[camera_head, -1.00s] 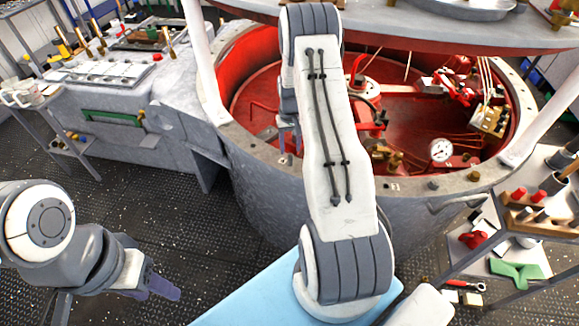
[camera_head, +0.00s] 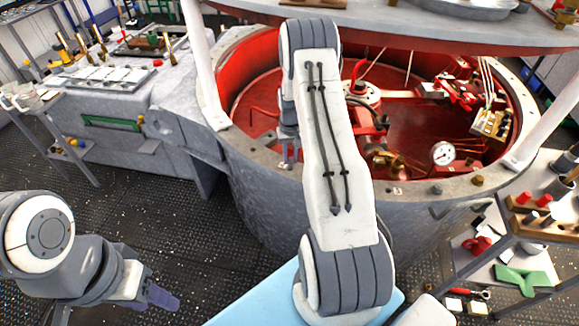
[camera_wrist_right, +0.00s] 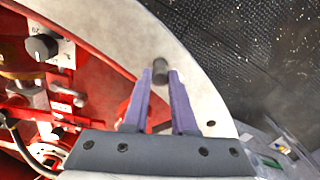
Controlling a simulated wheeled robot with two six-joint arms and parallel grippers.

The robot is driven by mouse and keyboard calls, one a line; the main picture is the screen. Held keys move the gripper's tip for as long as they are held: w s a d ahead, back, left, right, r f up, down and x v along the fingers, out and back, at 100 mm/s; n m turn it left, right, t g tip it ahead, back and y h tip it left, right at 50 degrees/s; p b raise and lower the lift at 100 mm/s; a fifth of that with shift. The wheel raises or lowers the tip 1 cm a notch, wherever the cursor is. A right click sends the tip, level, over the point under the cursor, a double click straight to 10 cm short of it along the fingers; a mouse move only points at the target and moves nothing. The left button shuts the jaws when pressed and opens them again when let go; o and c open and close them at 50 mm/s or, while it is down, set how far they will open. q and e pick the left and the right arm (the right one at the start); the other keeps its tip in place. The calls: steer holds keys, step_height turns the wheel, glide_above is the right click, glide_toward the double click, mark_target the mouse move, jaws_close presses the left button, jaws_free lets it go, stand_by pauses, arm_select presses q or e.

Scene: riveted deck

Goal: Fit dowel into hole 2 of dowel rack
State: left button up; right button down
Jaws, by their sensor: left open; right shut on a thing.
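My right gripper, with purple fingers, is shut on a dark grey dowel (camera_wrist_right: 160,71) in the right wrist view. The dowel is seen nearly end-on at the fingertips, above the pale rim of the red-lined drum. In the head view my right arm hides most of that gripper; parts of its fingers (camera_head: 289,158) show left of the arm. My left gripper (camera_head: 162,298) is open and empty at lower left, over the floor. A wooden block with red and grey pegs (camera_head: 540,233) on the right-hand stand may be the dowel rack; its holes cannot be made out.
The large drum (camera_head: 250,190) with red fittings and a gauge (camera_head: 443,153) fills the centre. A grey bench (camera_head: 120,95) stands at left. The right stand (camera_head: 515,302) holds a green part (camera_head: 528,279) and tools. Dark floor (camera_head: 190,240) is clear between.

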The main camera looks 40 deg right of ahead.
steer(key=shift+r+p, duration=1.75)
steer(key=shift+r, duration=0.95)
